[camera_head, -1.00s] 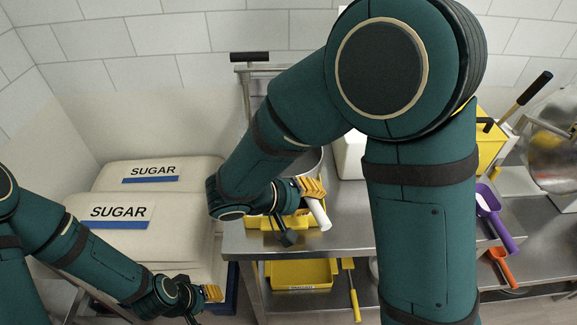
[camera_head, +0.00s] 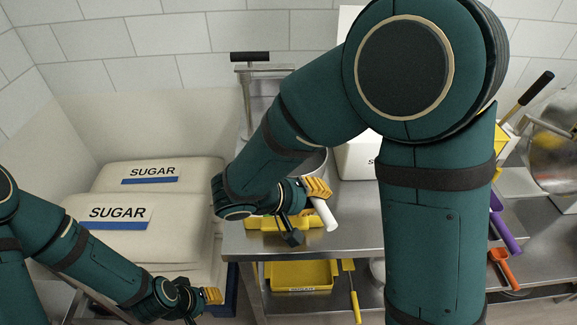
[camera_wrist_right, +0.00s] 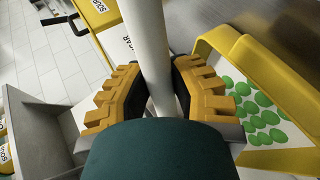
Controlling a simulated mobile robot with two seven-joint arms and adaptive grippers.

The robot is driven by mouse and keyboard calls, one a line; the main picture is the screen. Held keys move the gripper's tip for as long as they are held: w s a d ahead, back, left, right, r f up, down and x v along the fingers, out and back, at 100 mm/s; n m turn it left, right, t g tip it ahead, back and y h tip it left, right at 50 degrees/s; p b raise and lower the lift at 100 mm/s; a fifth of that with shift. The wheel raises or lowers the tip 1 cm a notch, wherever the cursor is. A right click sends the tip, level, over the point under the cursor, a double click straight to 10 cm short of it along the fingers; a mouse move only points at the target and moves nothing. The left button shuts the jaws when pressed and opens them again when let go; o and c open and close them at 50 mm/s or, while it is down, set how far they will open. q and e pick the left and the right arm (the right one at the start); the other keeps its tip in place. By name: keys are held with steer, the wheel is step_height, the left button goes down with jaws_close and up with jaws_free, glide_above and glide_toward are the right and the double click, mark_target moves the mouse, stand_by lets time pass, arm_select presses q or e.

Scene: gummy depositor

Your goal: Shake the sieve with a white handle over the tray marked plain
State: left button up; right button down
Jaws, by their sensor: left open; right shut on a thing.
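My right gripper (camera_head: 316,188) is shut on the white handle (camera_head: 326,214) of the sieve, above the upper steel table. In the right wrist view the white handle (camera_wrist_right: 147,45) runs between the yellow fingers (camera_wrist_right: 150,98); the sieve's bowl cannot be made out. A yellow tray (camera_head: 262,225) sits under my right wrist, mostly hidden in the head view. In the right wrist view a yellow tray (camera_wrist_right: 277,72) holding green gummies lies right of the fingers. I cannot read a plain mark on it. My left gripper (camera_head: 213,296) is open and empty, low at the left.
Sugar sacks (camera_head: 118,212) are stacked at the left. Another yellow tray (camera_head: 299,275) is on the lower shelf. A white box (camera_head: 357,160) stands behind my right arm. Purple (camera_head: 505,232) and orange (camera_head: 502,266) scoops are at the right. A tray marked sour (camera_wrist_right: 97,12) shows in the wrist view.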

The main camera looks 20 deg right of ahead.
steer(key=shift+w+a, duration=0.25)
steer(key=shift+a, duration=0.45)
steer(key=shift+w+a, duration=0.2)
steer(key=shift+a, duration=0.5)
steer(key=shift+d, duration=0.1)
steer(key=shift+r, duration=0.15)
